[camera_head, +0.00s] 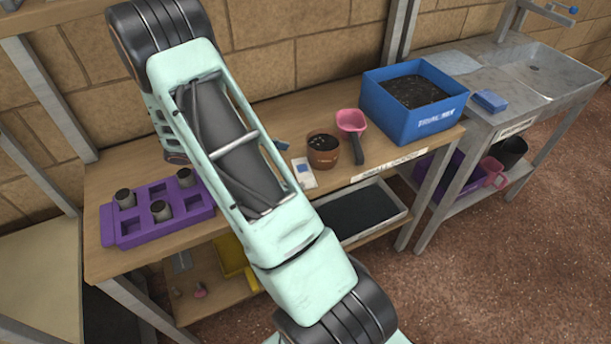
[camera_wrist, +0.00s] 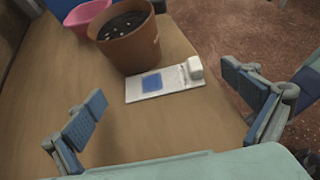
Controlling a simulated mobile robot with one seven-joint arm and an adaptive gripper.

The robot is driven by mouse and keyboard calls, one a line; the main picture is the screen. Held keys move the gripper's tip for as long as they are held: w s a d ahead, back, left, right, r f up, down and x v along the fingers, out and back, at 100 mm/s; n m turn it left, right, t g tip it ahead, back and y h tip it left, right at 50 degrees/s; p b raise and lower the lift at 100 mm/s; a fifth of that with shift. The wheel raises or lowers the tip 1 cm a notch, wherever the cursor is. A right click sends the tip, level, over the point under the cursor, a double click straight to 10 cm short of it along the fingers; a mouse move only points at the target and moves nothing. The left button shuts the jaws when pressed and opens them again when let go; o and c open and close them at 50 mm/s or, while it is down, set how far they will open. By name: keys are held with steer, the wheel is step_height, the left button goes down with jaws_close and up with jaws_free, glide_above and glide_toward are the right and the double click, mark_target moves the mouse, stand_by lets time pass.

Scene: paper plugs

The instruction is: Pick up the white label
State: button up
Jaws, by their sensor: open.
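A flat white label (camera_wrist: 172,80) with a blue square and faint dark marks lies on the wooden bench, just in front of a brown pot. A small white block (camera_wrist: 195,68) sits at its right end; I cannot tell if they are joined. In the camera_head view the label (camera_head: 303,178) lies left of the pot, just right of my arm. My gripper (camera_wrist: 166,104) is open and empty, its blue-padded fingers wide apart. The label is ahead of the fingers, between their directions and nearer the right one. My arm mostly hides the gripper in the camera_head view.
The brown soil-filled pot (camera_wrist: 128,42) stands close behind the label. A pink scoop (camera_head: 351,122) and a blue soil bin (camera_head: 430,123) are further right. A purple tray (camera_head: 133,229) with several small plugs is at the bench's left. Bare wood surrounds the label's near side.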

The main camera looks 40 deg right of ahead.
mark_target(304, 170)
steer(key=x, duration=0.2)
steer(key=shift+d+f, duration=0.1)
steer(key=shift+d, duration=0.2)
steer(key=shift+c, duration=0.4)
steer(key=shift+a, duration=0.1)
steer(key=c, duration=1.7)
steer(key=c, duration=0.9)
